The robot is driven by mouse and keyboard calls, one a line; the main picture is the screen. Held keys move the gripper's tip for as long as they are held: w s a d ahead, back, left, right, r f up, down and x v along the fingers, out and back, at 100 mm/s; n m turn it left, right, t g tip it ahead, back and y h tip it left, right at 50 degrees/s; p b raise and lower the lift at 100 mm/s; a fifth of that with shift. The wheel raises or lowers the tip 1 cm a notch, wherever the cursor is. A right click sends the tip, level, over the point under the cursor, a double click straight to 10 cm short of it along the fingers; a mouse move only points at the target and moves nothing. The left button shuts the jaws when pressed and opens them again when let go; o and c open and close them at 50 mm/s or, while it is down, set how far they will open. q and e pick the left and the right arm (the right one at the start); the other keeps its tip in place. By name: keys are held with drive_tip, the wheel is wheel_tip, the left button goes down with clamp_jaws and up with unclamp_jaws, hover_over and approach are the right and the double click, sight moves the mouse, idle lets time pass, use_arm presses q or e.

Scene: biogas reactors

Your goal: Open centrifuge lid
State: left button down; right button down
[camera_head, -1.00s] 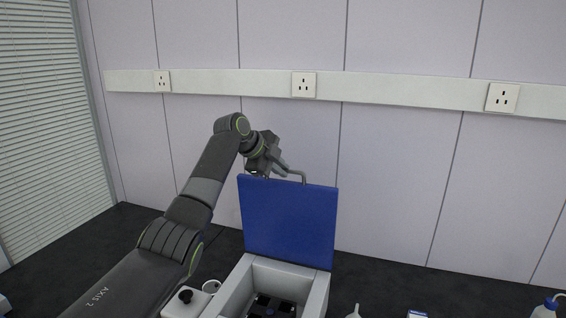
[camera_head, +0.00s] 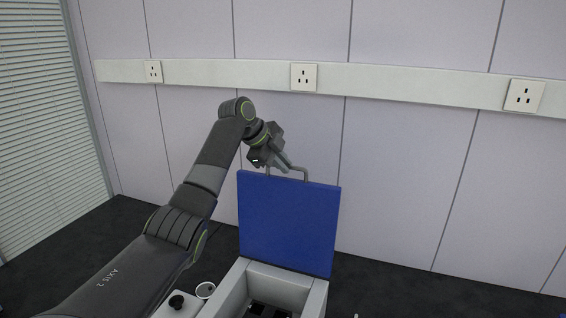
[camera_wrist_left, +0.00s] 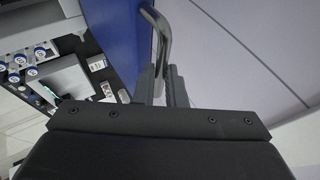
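The centrifuge's blue lid (camera_head: 288,225) stands raised, nearly upright, at the back of the pale open housing (camera_head: 234,290). A grey bar handle (camera_head: 300,172) sits on the lid's top edge. My left gripper (camera_head: 284,167) is at this handle. In the left wrist view the two fingers (camera_wrist_left: 162,85) are close together with the handle (camera_wrist_left: 165,35) between them, and the lid (camera_wrist_left: 125,30) is beside them. The exact contact is partly hidden. Dark parts show inside the housing. My right gripper is not in view.
A pale panel with a black knob (camera_head: 176,301) and a round ring (camera_head: 205,290) lies left of the housing. The left wrist view shows several blue-capped bottles (camera_wrist_left: 40,53) at left. A wall with sockets (camera_head: 304,77) stands behind.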

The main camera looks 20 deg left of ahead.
use_arm(q)
drive_tip(key=c, duration=1.6)
unclamp_jaws()
drive_tip(key=shift+f, duration=0.15)
drive_tip(key=shift+o, duration=0.5)
drive_tip(key=shift+w, duration=0.1)
drive_tip(key=shift+s+a+r, duration=0.15)
drive_tip(key=shift+s+r, duration=0.05)
drive_tip(key=shift+r, duration=0.15)
drive_tip(key=b+v, duration=0.6)
drive_tip(key=v, duration=1)
drive_tip(key=shift+s+a+r+b, duration=0.15)
drive_tip(key=shift+s+a+b, duration=0.1)
drive_tip(key=shift+b, duration=0.1)
